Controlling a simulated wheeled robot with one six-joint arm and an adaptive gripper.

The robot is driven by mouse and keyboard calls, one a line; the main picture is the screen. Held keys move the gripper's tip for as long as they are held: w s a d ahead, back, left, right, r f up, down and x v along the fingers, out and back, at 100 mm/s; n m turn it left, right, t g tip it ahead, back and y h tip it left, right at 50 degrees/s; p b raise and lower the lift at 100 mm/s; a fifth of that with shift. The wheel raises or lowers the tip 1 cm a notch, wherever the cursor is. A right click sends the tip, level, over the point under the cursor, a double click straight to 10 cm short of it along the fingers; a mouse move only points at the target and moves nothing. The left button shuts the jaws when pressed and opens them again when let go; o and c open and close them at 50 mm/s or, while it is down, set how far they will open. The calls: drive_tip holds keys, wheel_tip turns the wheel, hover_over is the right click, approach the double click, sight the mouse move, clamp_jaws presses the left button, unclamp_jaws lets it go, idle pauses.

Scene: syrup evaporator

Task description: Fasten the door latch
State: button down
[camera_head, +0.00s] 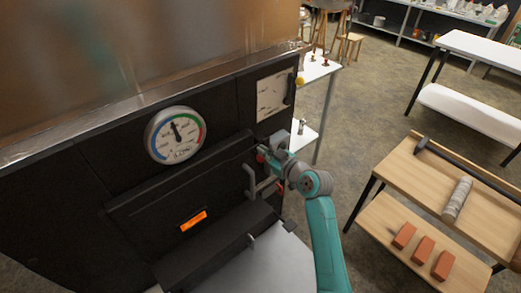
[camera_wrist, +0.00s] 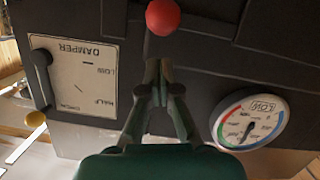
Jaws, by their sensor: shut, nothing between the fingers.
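The dark firebox door (camera_head: 150,212) is on the evaporator's black front, with a small orange-glowing slot and a grey handle (camera_head: 250,181). It looks closed, though I cannot tell if it is fully flush. The latch's red knob (camera_head: 260,158) shows at the door's upper right, partly hidden by my gripper (camera_head: 269,156). In the wrist view the red knob (camera_wrist: 163,17) is large at the top, just beyond my fingertips (camera_wrist: 158,68). My gripper is shut and empty, and a small gap shows between its tips and the knob. The rest of the latch is mostly hidden.
The damper plate (camera_head: 271,95) with its black lever is above right of my gripper, and a round gauge (camera_head: 175,135) is above the door. A wooden bench (camera_head: 398,173) with bricks, a hammer and a roll stands right. Open floor lies between.

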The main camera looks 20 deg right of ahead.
drive_tip(key=shift+w+d+f+m+y, duration=0.1)
drive_tip(key=shift+d+f+m+y, duration=0.2)
drive_tip(key=shift+f+m, duration=0.25)
drive_tip(key=shift+w+d+f+m+y, duration=0.1)
drive_tip(key=shift+d+f+m+y, duration=0.15)
drive_tip(key=shift+f+m, duration=0.3)
drive_tip(key=shift+r, duration=0.1)
